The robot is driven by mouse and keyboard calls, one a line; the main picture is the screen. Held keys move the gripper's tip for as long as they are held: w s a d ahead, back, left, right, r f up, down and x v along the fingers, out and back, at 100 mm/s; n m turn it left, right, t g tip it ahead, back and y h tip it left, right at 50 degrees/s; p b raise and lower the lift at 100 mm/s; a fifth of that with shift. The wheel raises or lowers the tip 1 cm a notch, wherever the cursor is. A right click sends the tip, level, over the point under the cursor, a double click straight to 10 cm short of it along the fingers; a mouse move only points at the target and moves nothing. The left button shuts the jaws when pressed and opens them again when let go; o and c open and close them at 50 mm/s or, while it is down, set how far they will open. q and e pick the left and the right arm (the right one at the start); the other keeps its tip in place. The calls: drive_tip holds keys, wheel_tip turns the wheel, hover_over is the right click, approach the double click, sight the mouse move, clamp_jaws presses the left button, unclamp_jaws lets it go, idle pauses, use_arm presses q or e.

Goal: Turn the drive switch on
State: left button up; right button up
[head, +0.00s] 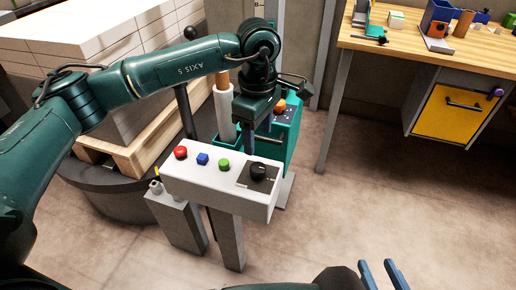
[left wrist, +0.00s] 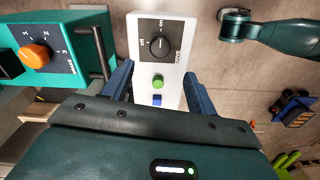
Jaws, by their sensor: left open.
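The drive switch is a black rotary knob (head: 258,171) on a dark plate at the right end of a white control box (head: 215,184). It also shows in the left wrist view (left wrist: 158,45), with small markings around it; I cannot tell surely which one it points to. My left gripper (head: 249,150) is above and just behind the knob, pointing down. In the left wrist view its two blue fingers (left wrist: 158,72) are apart with nothing between them; the box lies beyond. My right gripper (head: 382,272) is open and empty at the bottom edge, far from the box.
Red (head: 181,152), blue (head: 202,159) and green (head: 224,164) buttons sit left of the knob. A teal unit with an orange dial (head: 279,105) stands close behind. Stacked reams on a pallet (head: 125,160) are at left, a wooden workbench (head: 410,45) at right. Floor between is clear.

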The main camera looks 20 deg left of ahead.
use_arm(q)
wheel_tip(320, 180, up, 4)
drive_tip(key=shift+f, duration=0.1)
idle(0.4)
